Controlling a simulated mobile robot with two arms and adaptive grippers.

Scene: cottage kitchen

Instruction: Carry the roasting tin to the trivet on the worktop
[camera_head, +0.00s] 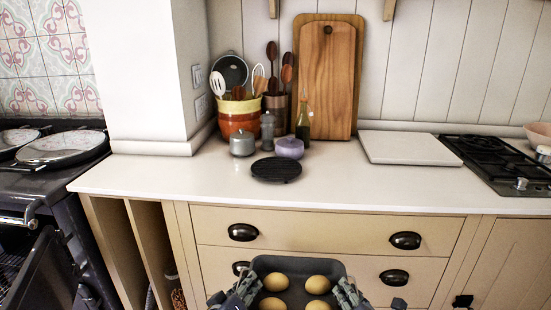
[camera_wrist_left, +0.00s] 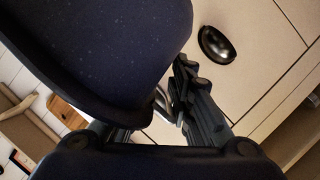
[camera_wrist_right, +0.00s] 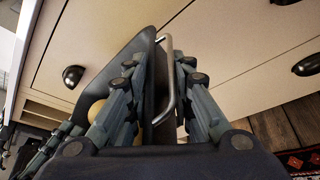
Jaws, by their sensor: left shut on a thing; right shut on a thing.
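The dark roasting tin (camera_head: 297,264) holds several round yellow-brown pieces of food. It is in front of the drawers, low in the head view, and its near end is cut off. My left gripper (camera_head: 238,292) is shut on its left side and my right gripper (camera_head: 350,292) on its right side. The right wrist view shows a metal handle (camera_wrist_right: 169,92) between the right fingers. The left wrist view shows the tin's dark outside (camera_wrist_left: 110,45) and partly hides the left grip. The round black trivet (camera_head: 276,170) lies bare on the pale worktop (camera_head: 345,190), beyond the tin.
Behind the trivet stand a grey lidded pot (camera_head: 242,144), a lilac pot (camera_head: 290,148) and an oil bottle (camera_head: 303,122). A pale board (camera_head: 410,147) and black hob (camera_head: 500,160) lie to the right. Dark drawer handles (camera_head: 243,232) protrude from the front. An open oven door (camera_head: 45,275) is at left.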

